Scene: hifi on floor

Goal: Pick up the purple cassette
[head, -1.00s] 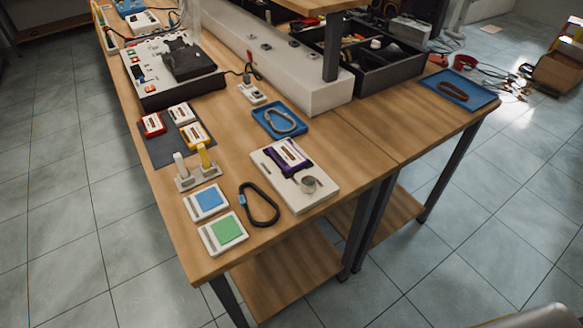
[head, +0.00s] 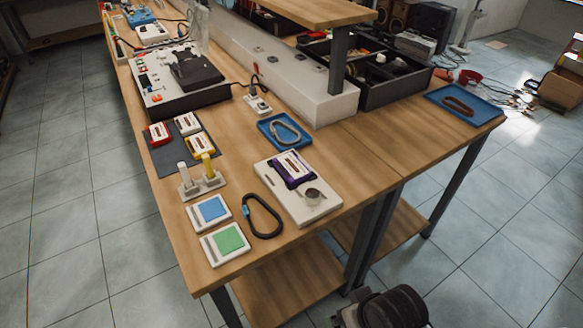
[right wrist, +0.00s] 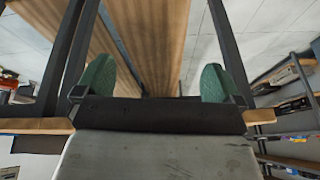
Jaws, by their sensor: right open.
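The purple cassette (head: 292,174) with a white label lies on a pale flat tray (head: 296,207) near the front edge of the wooden table in the head view. A dark part of my own arm shows at the bottom of the head view. My left gripper is not in view.
A dark carabiner (head: 262,216), a green square (head: 227,240) and a blue square (head: 211,209) lie left of the tray. A blue tray (head: 268,127) holds another carabiner behind it. Other cassettes lie on a dark mat (head: 164,159). Bare tabletop extends right of the tray.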

